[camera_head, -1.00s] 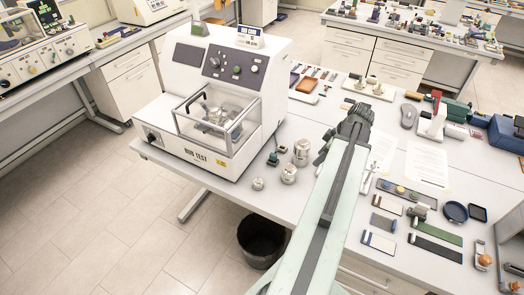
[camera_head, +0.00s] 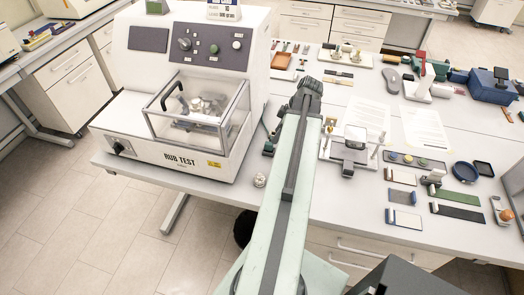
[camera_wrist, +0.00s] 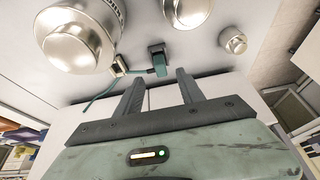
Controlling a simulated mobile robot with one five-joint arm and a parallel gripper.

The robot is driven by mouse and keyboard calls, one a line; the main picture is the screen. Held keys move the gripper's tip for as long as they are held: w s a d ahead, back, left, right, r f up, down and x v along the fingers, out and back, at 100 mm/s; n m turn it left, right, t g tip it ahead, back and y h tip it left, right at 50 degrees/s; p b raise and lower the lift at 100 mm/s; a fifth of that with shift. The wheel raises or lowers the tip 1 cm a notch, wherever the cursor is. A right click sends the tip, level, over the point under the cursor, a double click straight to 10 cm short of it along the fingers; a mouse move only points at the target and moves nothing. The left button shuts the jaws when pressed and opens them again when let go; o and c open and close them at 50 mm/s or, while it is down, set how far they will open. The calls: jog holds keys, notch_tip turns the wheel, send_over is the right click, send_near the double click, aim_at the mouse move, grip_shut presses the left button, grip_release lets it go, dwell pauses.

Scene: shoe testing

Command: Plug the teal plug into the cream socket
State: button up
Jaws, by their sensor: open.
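A small teal plug (camera_wrist: 159,65) with a dark grey end lies on the white bench top in the wrist view, just beyond my fingertips. My gripper (camera_wrist: 160,76) is open and empty, its two dark fingers spread below the plug and apart from it. A small cream block (camera_wrist: 119,65), apparently the cream socket, sits left of the plug with a gap between them. A thin teal cable (camera_wrist: 101,93) runs from near that block toward the lower left.
Shiny metal weights stand close by: a large one (camera_wrist: 75,45) at left, another (camera_wrist: 187,12) above the plug, and a small one (camera_wrist: 234,40) at right. The rub tester (camera_head: 185,90) stands left of my arm.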

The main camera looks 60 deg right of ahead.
aim_at(269, 143)
jog(key=b+x, duration=0.2)
jog(key=x, duration=0.1)
jog(key=shift+r, duration=0.1)
jog(key=shift+w, duration=0.15)
jog(key=b+x, duration=0.5)
jog(key=shift+a, duration=0.1)
grip_shut()
